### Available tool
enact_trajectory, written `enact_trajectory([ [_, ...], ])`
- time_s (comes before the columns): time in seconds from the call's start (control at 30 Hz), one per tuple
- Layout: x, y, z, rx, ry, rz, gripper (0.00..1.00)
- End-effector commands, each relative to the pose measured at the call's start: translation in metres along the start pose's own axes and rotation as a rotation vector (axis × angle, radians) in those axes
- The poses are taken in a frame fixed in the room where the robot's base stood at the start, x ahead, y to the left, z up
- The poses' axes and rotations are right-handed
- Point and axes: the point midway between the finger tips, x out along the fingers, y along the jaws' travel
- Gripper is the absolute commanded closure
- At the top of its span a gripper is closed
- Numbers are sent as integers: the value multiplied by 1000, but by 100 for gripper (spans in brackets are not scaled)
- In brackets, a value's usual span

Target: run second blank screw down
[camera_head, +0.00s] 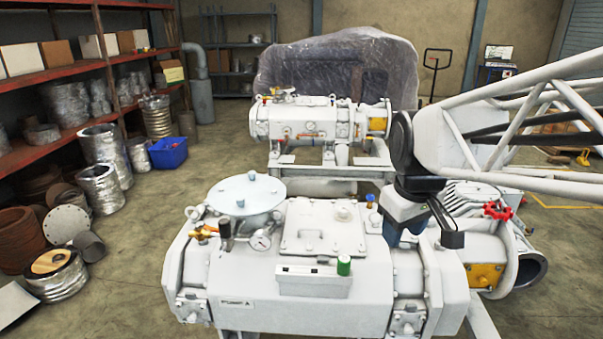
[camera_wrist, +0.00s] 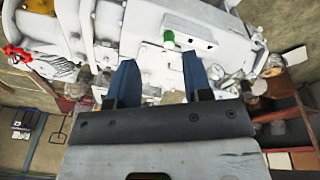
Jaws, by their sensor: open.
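The white pump (camera_head: 285,255) stands in the foreground. A round pale blue blank flange (camera_head: 247,190) lies on its top at the left. Small raised spots that look like screw heads show on the flange, but which is the second blank screw, and how far down any sits, I cannot tell. My gripper (camera_head: 403,230) hangs over the right part of the pump, well to the right of the flange. In the wrist view my gripper (camera_wrist: 158,62) has its two blue fingers spread, with nothing seen between them. The pump (camera_wrist: 165,25) fills the top of that view.
A bolted square cover (camera_head: 322,232), a gauge (camera_head: 261,240), an orange-handled valve (camera_head: 203,232) and a green cap (camera_head: 344,265) stand up from the pump. A red handwheel (camera_head: 497,210) is at the right. A second pump (camera_head: 308,122) stands behind. Shelves (camera_head: 75,65) line the left.

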Motion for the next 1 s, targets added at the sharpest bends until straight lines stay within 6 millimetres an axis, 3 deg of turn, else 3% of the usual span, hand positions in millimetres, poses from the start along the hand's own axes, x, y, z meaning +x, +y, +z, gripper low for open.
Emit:
enact_trajectory([
  [0.57, 9, 13, -157, -521, -34, -45, 54],
  [1.0, 41, 4, -275, -918, -50, -89, 54],
])
